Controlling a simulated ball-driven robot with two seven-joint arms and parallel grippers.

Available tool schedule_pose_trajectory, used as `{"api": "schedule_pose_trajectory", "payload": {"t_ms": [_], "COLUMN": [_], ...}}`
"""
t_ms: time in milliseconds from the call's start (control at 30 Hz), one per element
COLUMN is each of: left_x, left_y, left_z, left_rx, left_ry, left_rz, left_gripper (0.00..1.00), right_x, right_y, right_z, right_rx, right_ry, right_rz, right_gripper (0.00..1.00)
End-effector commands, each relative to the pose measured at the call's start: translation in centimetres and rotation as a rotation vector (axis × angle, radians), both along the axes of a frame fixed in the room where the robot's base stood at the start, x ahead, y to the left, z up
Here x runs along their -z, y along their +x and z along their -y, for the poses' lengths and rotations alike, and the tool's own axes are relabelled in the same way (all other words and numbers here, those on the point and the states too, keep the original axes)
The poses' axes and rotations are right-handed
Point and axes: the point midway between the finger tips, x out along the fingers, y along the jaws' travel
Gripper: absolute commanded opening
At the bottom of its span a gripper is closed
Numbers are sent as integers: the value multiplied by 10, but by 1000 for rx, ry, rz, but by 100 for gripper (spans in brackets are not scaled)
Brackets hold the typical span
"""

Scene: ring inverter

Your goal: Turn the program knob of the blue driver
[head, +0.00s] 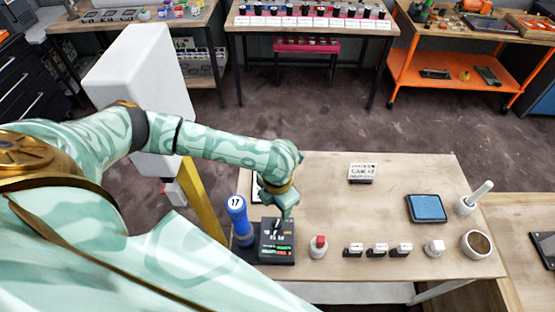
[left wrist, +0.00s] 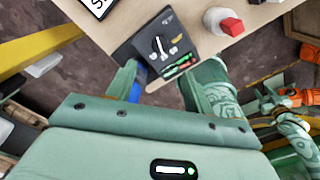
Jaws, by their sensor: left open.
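The blue driver (head: 238,222) stands upright at the left edge of the wooden table, with a white round top marked 17. I cannot make out a separate program knob on it. My left gripper (head: 288,211) is above the holder's back right side, right of the driver. In the left wrist view its open fingers (left wrist: 168,72) show nothing between them. A blue strip of the driver (left wrist: 137,90) shows beside the left finger, mostly hidden.
A red-topped white piece (head: 318,246) stands right of the holder, with several small labelled blocks (head: 377,250) beyond. A blue pad (head: 427,208), a mortar-like cup (head: 477,244) and a sign (head: 361,173) are farther off. The table middle is clear. A yellow post (head: 203,204) stands left.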

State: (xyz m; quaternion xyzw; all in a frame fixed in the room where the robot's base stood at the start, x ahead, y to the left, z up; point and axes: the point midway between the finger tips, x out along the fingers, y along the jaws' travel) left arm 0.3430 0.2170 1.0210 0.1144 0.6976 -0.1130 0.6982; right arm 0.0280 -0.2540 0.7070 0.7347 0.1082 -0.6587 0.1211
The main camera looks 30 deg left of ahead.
Motion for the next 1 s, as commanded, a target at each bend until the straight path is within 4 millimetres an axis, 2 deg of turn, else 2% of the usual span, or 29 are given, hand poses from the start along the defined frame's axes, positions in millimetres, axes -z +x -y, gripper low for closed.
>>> {"api": "schedule_pose_trajectory", "payload": {"t_ms": [33,200,400,600,867,1000], "left_x": [17,60,95,108,108,108], "left_y": [-1,-1,0,0,0,0], "left_z": [1,0,1,0,0,0], "left_rx": [-1,-1,0,1,0,0], "left_ry": [-1,1,-1,0,0,0], "left_rz": [-4,-3,-1,0,1,1], "left_gripper": [52,52,52,52,52,13], "right_x": [5,14,21,23,22,23], "right_y": [-3,-1,6,5,5,5], "right_z": [2,4,3,-1,-6,-5], "right_rx": [-1,1,1,3,5,4], "right_ry": [-3,-5,-4,2,8,7], "right_rz": [-4,-3,7,7,7,6], "right_gripper": [36,36,36,36,36,36]}}
